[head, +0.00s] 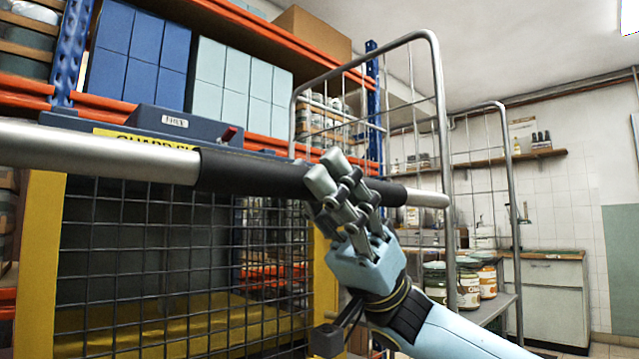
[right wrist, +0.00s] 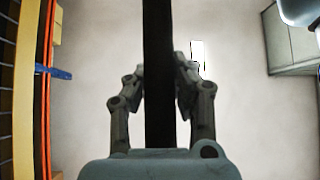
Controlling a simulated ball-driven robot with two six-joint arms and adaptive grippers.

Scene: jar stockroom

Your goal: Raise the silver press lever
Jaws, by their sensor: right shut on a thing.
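The silver press lever (head: 95,155) is a thick horizontal bar with a black grip sleeve (head: 250,174). It crosses the head view in front of the mesh guard, and its silver end shows at the right. My right gripper (head: 328,185) is shut on the black sleeve near its right end. In the right wrist view the sleeve (right wrist: 158,80) runs between the two fingers (right wrist: 160,78). My left gripper is not in view.
A yellow-framed mesh guard (head: 180,265) stands behind the lever. Orange shelving (head: 290,30) with blue boxes (head: 140,50) rises behind. A wire trolley (head: 440,120) holding several jars (head: 468,285) stands at the right. A cabinet (head: 545,300) is farther back.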

